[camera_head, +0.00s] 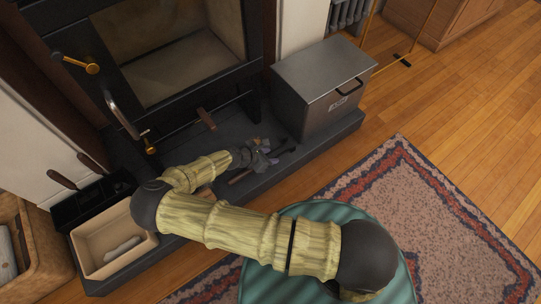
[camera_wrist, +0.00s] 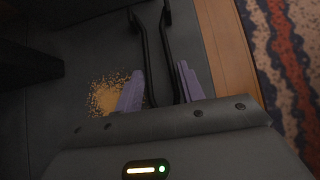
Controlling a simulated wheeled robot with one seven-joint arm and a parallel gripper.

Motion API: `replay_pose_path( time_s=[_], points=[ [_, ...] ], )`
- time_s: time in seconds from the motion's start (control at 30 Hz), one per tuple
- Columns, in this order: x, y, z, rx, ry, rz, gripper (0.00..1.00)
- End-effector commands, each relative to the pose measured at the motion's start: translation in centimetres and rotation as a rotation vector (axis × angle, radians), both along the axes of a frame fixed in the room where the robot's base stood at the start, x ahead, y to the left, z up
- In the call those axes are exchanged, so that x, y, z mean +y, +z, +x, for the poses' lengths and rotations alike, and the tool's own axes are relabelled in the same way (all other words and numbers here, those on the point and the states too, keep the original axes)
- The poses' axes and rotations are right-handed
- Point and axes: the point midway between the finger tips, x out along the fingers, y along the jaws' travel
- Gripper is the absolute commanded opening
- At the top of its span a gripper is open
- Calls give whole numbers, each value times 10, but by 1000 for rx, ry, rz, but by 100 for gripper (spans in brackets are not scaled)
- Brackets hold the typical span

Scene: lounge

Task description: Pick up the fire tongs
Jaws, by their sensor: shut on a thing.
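The fire tongs (camera_wrist: 170,50) are black, with two long thin arms that end in small bent tips. In the wrist view they run away from me between the purple fingers of my gripper (camera_wrist: 160,88). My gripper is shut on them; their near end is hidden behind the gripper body. In the head view my gripper (camera_head: 262,152) is low over the dark hearth slab, and the black tongs (camera_head: 284,151) show just right of it. I cannot tell whether the tongs touch the slab.
A grey metal ash box (camera_head: 318,90) stands on the hearth (camera_head: 335,133) behind my gripper. The stove (camera_head: 180,85) is at the back left. A tan tray (camera_head: 85,243) and a black holder (camera_head: 75,212) with handled tools are at left. A patterned rug (camera_head: 400,190) lies at right.

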Motion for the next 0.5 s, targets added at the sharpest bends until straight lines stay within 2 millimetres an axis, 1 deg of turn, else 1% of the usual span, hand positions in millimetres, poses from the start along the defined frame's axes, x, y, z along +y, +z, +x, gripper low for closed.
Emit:
replay_pose_path(
  time_s=[0.13, 0.27, 0.37, 0.5],
  points=[
    [0, 6, 0, -1, 0, 1, 9],
    [0, 20, 0, -1, -1, 2, 9],
    [0, 35, 0, -1, -1, 3, 9],
    [0, 61, 0, 1, -1, 2, 9]
  ],
)
